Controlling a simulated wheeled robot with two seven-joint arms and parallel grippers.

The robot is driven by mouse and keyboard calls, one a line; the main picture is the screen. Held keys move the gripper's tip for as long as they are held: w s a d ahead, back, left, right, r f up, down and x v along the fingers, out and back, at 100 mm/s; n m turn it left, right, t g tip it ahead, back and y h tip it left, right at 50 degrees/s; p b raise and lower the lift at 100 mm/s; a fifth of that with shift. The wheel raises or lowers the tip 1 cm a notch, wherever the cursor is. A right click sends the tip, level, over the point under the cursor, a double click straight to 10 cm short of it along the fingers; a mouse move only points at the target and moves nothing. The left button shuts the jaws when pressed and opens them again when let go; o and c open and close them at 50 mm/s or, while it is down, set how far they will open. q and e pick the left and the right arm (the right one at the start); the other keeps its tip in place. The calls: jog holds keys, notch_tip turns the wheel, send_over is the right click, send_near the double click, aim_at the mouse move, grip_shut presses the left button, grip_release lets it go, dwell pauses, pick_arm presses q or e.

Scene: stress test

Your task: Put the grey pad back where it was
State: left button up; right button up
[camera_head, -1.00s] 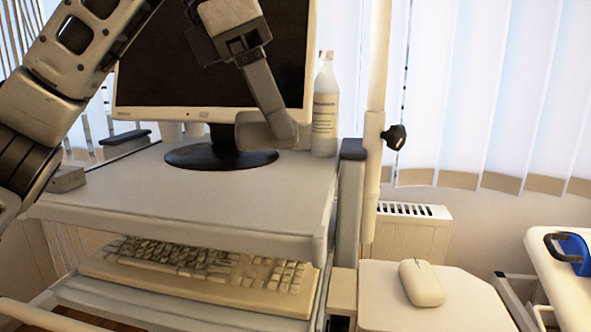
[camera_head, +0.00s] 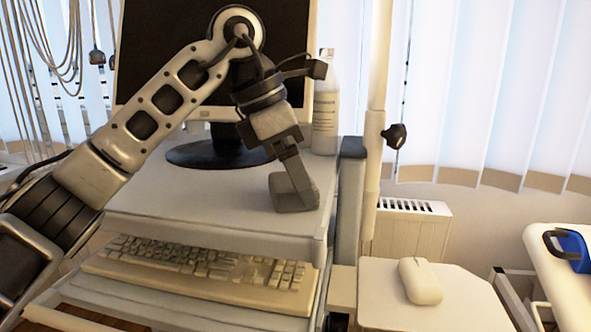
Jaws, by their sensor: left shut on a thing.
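My left gripper (camera_head: 287,165) reaches in from the left and points down over the right part of the cart's top shelf (camera_head: 215,205). It is shut on what looks like the grey pad (camera_head: 296,192), a small blocky grey piece at its fingertips. The fingers partly hide the pad. The pad is at or just above the shelf surface, in front of the monitor's round black base (camera_head: 205,155). I cannot tell whether it touches the shelf. My right gripper is out of view.
A monitor (camera_head: 165,108) and a white bottle (camera_head: 325,110) stand behind the gripper. A pole (camera_head: 372,170) rises at the shelf's right. A keyboard (camera_head: 200,262) lies on the lower tray. A mouse (camera_head: 420,281) rests on a side board. The shelf's front strip is clear.

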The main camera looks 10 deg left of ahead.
pick_arm(q)
jog(key=o, duration=0.9)
jog(key=v, duration=1.2)
